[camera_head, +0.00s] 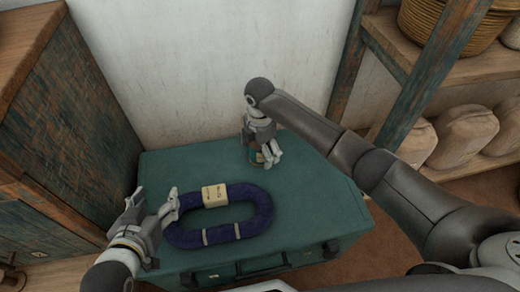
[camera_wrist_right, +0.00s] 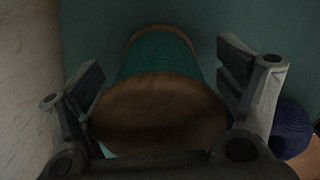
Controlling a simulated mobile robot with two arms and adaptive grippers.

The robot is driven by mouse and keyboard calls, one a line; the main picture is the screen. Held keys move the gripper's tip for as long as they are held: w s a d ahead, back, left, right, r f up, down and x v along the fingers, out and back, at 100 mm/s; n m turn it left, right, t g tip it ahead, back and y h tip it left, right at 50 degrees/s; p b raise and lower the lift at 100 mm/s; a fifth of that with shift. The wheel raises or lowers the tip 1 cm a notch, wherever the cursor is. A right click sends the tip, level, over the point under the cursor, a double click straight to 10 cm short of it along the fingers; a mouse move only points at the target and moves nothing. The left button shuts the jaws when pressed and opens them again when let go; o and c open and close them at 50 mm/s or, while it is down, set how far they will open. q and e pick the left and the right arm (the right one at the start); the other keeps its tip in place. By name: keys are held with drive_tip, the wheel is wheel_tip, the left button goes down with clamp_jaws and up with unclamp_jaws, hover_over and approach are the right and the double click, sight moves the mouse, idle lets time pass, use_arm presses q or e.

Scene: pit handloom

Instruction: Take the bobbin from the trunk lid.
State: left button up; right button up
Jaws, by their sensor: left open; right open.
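The trunk lid (camera_head: 300,205) is a flat teal top that fills the middle of the head view. The bobbin (camera_wrist_right: 158,105), with brown ends and teal thread, lies between the two open fingers of my right gripper (camera_wrist_right: 160,85) in the right wrist view. In the head view my right gripper (camera_head: 264,156) is low over the back of the lid and mostly hides the bobbin. I cannot tell whether the fingers touch it. My left gripper (camera_head: 155,208) is open and empty, beside the left end of a dark blue yarn hank.
The dark blue hank (camera_head: 185,238) with a paper label lies on the lid's front left. A worn wooden cabinet (camera_head: 65,125) stands at the left. The white wall (camera_head: 210,60) is close behind. Shelves with baskets (camera_head: 470,20) and several sacks (camera_head: 465,135) stand at the right.

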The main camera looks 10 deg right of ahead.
drive_tip(key=shift+f, duration=0.15)
drive_tip(key=c, duration=0.9)
